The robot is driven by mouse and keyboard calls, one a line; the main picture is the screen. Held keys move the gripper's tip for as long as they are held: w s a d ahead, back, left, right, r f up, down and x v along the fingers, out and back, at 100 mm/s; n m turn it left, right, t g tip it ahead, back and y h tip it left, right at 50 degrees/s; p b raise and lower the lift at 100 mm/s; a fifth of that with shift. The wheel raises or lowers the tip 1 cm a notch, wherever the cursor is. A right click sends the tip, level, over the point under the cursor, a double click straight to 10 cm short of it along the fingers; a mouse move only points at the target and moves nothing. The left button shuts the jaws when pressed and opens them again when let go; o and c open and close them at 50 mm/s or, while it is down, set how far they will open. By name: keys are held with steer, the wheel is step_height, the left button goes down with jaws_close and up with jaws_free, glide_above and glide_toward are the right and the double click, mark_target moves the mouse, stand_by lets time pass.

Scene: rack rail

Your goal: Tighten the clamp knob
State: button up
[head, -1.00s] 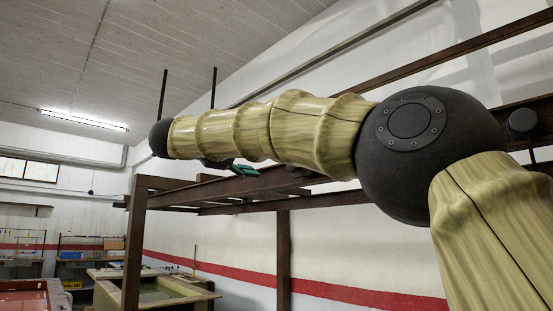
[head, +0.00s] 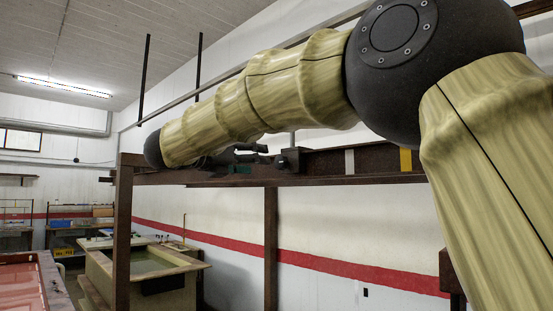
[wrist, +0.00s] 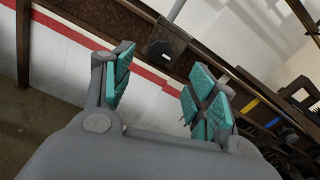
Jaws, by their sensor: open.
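The rusty brown rail (head: 375,160) runs across the head view behind my arm. A dark clamp-like block (head: 290,160) sits on it, just right of my gripper (head: 256,156). My gripper is partly hidden under my arm there. In the wrist view, my gripper (wrist: 162,82) is open, with teal pads wide apart and nothing between them.
Yellow (head: 405,160) and pale (head: 349,162) bands mark the rail. Dark bracket-like parts (wrist: 298,92) stand at the right of the wrist view. Brown posts (head: 123,240) hold up the frame. A tank (head: 150,265) and a red-topped table (head: 25,285) stand at the lower left.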

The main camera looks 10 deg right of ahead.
mark_target(278, 163)
steer(key=p+x, duration=0.3)
steer(key=x, duration=0.5)
steer(key=shift+r, duration=0.15)
steer(key=shift+w+d, duration=0.35)
steer(key=shift+d, duration=0.2)
steer(key=c, duration=1)
steer(key=shift+c, duration=0.2)
steer(key=shift+f, duration=0.2)
